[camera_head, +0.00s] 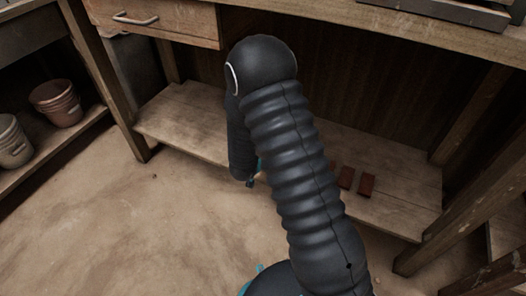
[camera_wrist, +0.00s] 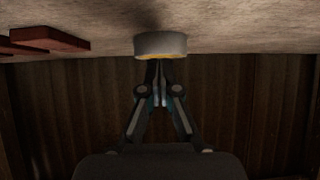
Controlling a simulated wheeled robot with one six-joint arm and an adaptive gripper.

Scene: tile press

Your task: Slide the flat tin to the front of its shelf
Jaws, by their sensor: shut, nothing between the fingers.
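The flat tin (camera_wrist: 160,44) shows in the wrist view as a short, pale grey round thing with a yellowish rim, against the pale surface at the top of the picture. My gripper (camera_wrist: 160,70) is shut and empty, its fingertips pointing at the tin's yellowish edge. They are very close to it; I cannot tell whether they touch. In the head view my arm hides the tin and most of my gripper. The low wooden shelf (camera_head: 405,195) under the bench shows on both sides of my arm.
Dark red tiles (camera_head: 367,184) lie on the shelf right of my arm; they also show in the wrist view (camera_wrist: 50,38). A bench post (camera_head: 462,205) stands at the right, a drawer (camera_head: 165,20) above. Pots (camera_head: 56,102) stand on a left rack. The floor in front is clear.

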